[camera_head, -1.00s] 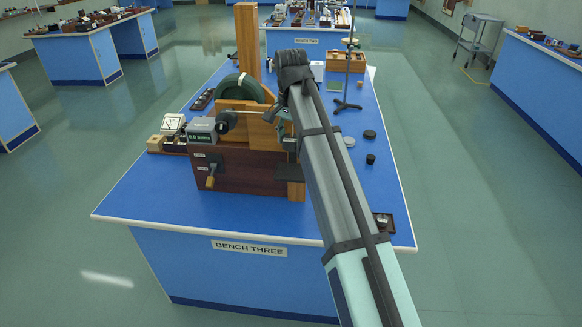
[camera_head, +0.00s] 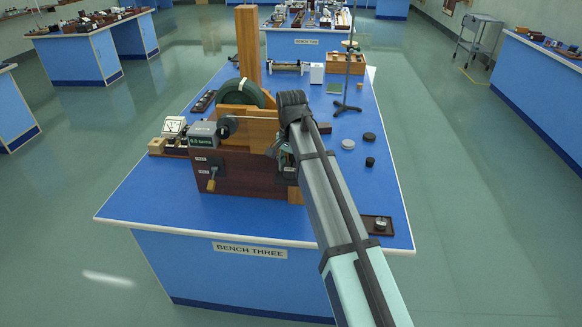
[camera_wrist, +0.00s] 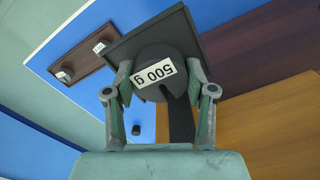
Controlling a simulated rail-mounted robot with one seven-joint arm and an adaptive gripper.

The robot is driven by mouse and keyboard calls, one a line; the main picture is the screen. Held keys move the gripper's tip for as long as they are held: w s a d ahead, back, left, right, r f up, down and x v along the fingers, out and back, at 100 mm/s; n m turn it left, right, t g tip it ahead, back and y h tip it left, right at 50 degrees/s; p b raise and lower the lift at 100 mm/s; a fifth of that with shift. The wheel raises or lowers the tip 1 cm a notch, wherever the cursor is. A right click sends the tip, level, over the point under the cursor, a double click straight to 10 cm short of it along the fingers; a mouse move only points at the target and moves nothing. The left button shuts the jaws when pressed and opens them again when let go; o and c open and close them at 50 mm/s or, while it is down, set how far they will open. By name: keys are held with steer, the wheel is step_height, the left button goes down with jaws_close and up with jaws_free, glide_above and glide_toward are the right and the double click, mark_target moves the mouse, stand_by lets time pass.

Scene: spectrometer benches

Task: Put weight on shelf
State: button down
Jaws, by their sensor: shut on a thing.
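A dark round slotted weight (camera_wrist: 160,62) marked "500 g" sits between the fingers of my gripper (camera_wrist: 166,92) in the wrist view. The gripper is shut on it. A dark square plate, which looks like the shelf (camera_wrist: 213,40), lies directly behind the weight in that view. I cannot tell whether the weight touches it. In the head view my gripper (camera_head: 279,150) is at the right side of the wooden apparatus (camera_head: 235,172), near its light wooden post (camera_head: 296,194). The weight is not clear there, and my arm hides part of this spot.
A small dark tray (camera_head: 386,231) with a small item stands at the bench's front right corner. Dark and grey discs (camera_head: 369,137) and a small black cylinder (camera_head: 370,162) lie right of my arm. A stand (camera_head: 347,105) rises behind. The bench's front left is clear.

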mark_target(291, 167)
steer(key=shift+f, duration=0.1)
steer(key=shift+c, duration=1.9)
jaws_free()
step_height(291, 167, up, 12)
steer(key=b, duration=0.2)
